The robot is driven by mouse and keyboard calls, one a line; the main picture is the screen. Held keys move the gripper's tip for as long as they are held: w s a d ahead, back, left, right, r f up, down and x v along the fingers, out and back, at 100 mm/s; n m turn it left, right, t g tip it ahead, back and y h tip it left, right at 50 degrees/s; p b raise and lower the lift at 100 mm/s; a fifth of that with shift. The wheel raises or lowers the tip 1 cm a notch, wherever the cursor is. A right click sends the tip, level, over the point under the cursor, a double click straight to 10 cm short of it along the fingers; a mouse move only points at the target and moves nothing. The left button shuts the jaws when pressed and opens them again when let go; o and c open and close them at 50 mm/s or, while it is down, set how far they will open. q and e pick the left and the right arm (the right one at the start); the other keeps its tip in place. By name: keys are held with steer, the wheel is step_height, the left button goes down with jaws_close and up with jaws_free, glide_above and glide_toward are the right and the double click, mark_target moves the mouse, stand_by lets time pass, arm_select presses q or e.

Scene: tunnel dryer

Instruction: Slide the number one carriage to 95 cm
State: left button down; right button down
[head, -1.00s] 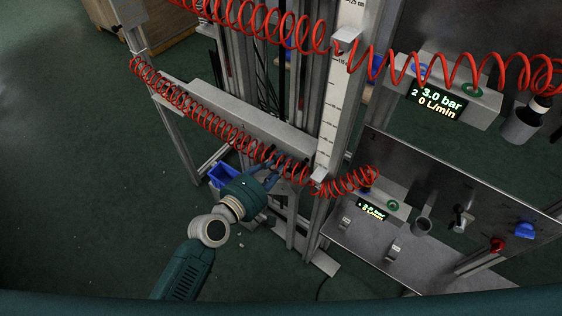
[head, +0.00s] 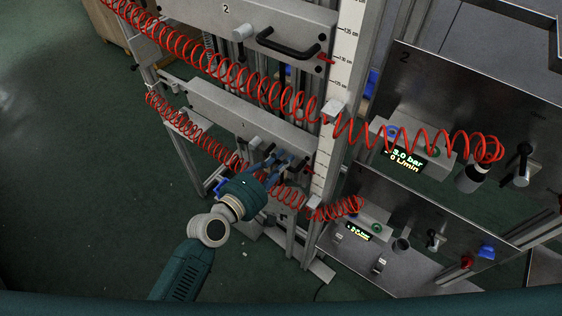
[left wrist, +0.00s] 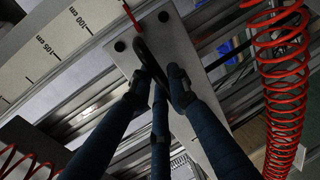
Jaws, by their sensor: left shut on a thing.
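The number one carriage (head: 215,110) is a long grey bar across the rails, with a small "1" on its face, in the head view. Its plate (left wrist: 190,38) fills the middle of the left wrist view. My left gripper (head: 277,163) is at its right end, with its blue fingers (left wrist: 160,84) shut on the black handle (left wrist: 139,47). The fingers hide part of the handle. A red pointer (left wrist: 130,14) on the plate points toward the scale (left wrist: 60,40), where 100 cm and 105 cm show. The pointer's tip is near the frame's edge, so I cannot read it exactly. My right gripper is not in view.
The number two carriage (head: 190,20) with its black handle (head: 283,45) is above. Red coiled hoses (head: 300,105) hang across the front, one (left wrist: 283,75) close beside the plate. Panels with displays (head: 405,165) stand at the right. Floor (head: 70,200) is clear at left.

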arm_select(q)
steer(key=shift+w+a+r, duration=0.1)
steer(key=shift+r, duration=0.05)
steer(key=c, duration=1.7)
jaws_free()
steer(key=shift+f, duration=0.2)
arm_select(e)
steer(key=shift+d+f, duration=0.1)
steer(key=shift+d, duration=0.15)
arm_select(q)
steer(key=v, duration=1.2)
